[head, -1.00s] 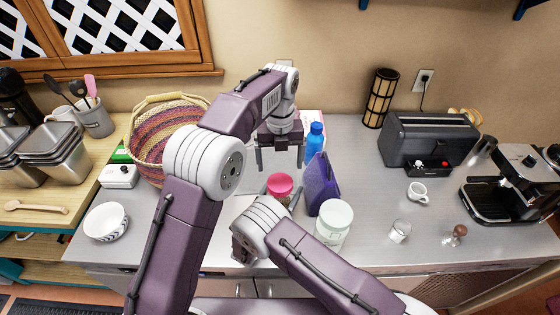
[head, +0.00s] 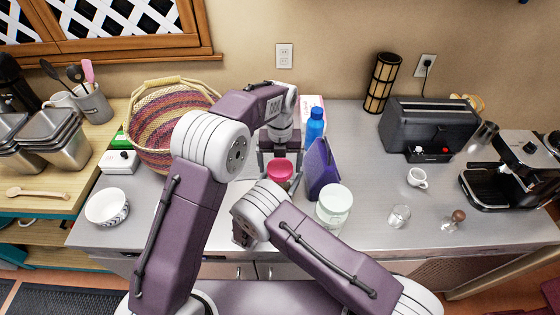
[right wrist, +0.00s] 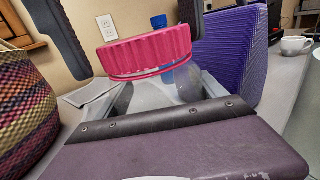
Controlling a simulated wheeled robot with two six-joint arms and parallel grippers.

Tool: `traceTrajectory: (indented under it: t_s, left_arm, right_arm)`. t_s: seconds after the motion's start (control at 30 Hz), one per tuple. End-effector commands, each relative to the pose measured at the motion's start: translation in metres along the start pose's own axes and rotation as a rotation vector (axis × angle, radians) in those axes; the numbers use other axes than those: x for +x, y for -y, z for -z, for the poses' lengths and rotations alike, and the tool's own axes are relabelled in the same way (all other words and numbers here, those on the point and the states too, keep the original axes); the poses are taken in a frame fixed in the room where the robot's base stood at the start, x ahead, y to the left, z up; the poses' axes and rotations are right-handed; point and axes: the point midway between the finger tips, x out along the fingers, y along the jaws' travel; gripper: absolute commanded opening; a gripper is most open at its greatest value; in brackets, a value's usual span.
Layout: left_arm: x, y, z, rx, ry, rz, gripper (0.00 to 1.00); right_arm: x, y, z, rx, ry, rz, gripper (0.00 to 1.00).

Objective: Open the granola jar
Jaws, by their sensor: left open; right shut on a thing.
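The granola jar, with its pink lid (head: 280,170) on, stands upright on the counter in the middle of the head view. In the right wrist view its ribbed pink lid (right wrist: 148,52) sits above a clear body (right wrist: 186,82), mostly hidden by my right gripper. My left gripper (head: 280,163) points down from above, open, with one finger on each side of the lid. I cannot tell whether its fingers touch the lid.
A purple box (head: 322,170) stands close right of the jar, with a blue-capped bottle (head: 315,128) behind it. A white-lidded jar (head: 334,205) stands to the right front. A woven basket (head: 160,125) is at the left.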

Motion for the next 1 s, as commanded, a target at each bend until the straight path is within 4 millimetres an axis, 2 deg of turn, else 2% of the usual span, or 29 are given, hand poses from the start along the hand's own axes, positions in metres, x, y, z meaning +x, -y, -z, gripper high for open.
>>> traceTrajectory:
  t_s: [0.07, 0.2, 0.3, 0.43, 0.53, 1.0]
  left_arm:
    - [-0.0001, 0.0, 0.0, 0.0, 0.0, 0.0, 0.86]
    - [-0.0003, 0.0, 0.0, 0.0, 0.0, 0.0, 0.47]
    - [-0.0004, 0.0001, -0.0001, 0.0, 0.0, 0.0, 0.23]
    - [-0.0005, 0.0001, -0.0001, -0.078, 0.0, 0.0, 0.22]
    - [-0.0007, 0.0001, -0.0001, -0.311, 0.0, 0.0, 0.22]
    - [-0.002, 0.0001, -0.0003, -1.904, 0.001, 0.002, 0.22]
  right_arm:
    - [0.0, -0.0001, -0.0001, 0.0, 0.0, 0.0, 0.0]
    - [0.0, -0.0001, -0.0001, 0.0, 0.0, 0.0, 0.0]
    - [0.0, -0.0001, -0.0001, 0.0, 0.0, 0.0, 0.0]
    - [0.0, -0.0001, -0.0001, 0.0, 0.0, 0.0, 0.0]
    - [0.0, -0.0001, -0.0001, 0.0, 0.0, 0.0, 0.0]
    - [-0.0001, -0.0001, 0.0, 0.0, 0.0, 0.0, 0.0]
